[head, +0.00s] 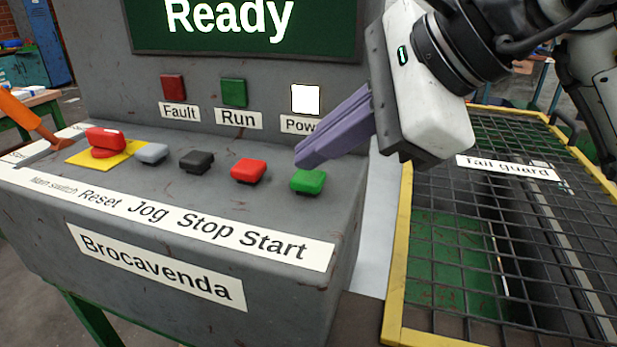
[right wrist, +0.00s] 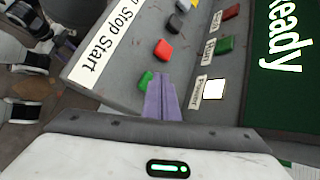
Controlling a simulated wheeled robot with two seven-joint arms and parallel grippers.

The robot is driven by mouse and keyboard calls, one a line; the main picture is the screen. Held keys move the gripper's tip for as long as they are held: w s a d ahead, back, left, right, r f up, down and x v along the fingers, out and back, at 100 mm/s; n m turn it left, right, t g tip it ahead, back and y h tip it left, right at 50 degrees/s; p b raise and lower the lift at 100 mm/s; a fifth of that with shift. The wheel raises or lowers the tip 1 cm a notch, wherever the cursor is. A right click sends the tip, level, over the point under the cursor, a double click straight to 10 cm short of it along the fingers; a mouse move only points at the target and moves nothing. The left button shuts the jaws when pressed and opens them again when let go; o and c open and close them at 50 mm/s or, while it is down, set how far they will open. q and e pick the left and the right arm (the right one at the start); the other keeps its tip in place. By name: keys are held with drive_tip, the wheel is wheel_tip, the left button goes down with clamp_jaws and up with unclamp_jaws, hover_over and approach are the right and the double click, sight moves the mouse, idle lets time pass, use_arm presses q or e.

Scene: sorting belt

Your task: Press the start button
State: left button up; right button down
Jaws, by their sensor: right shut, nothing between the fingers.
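The green start button (head: 308,181) sits at the right end of the button row on the grey control panel, above the word Start on the label strip. My right gripper (head: 303,160) comes in from the upper right, its purple fingers shut with nothing between them. The fingertips are just above and behind the green button in the head view; I cannot tell whether they touch it. In the right wrist view, the shut fingers (right wrist: 160,78) reach beside the green button (right wrist: 146,80), partly covering it.
Next to the green button are the red stop button (head: 248,170), black jog button (head: 196,160) and grey reset button (head: 152,152). A red main switch (head: 105,138) sits on a yellow plate. The screen (head: 240,40) reads Ready; the Power lamp (head: 305,99) is white. A mesh tail guard (head: 450,245) stands right.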

sight(319, 179)
drive_tip(key=shift+f+b, duration=0.55)
idle(0.7)
drive_tip(key=shift+r, duration=0.15)
drive_tip(key=shift+r+p, duration=0.6)
drive_tip(key=shift+r, duration=0.25)
wheel_tip(319, 179, up, 5)
drive_tip(key=p, duration=0.3)
drive_tip(key=shift+p, duration=0.3)
idle(0.5)
